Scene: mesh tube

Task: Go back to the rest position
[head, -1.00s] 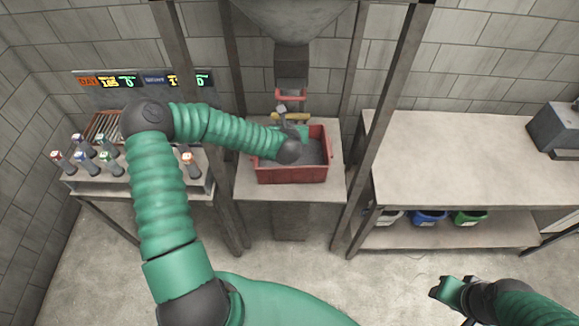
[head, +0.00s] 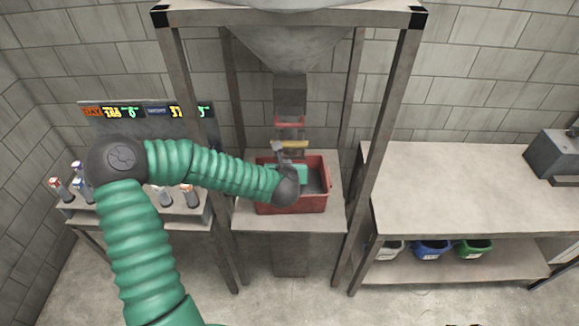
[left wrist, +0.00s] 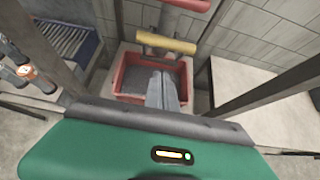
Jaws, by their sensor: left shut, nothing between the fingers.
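My left gripper (head: 279,151) is over the red bin (head: 292,209), just by the yellow handle (head: 296,144) under the hopper. In the left wrist view its fingers (left wrist: 163,90) are together with nothing between them. They point toward the red bin (left wrist: 122,94), which holds grey material. The yellow handle (left wrist: 167,43) lies beyond the fingertips, and a gap seems to show between them. My left wrist hides part of the bin in the head view. My right gripper is out of view.
A metal frame carries the grey hopper (head: 290,50), its posts close on both sides of my left forearm. A bare table (head: 460,190) stands right, with blue (head: 432,250) and green (head: 473,249) bins below. Several bottles (head: 188,195) stand on the left rack.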

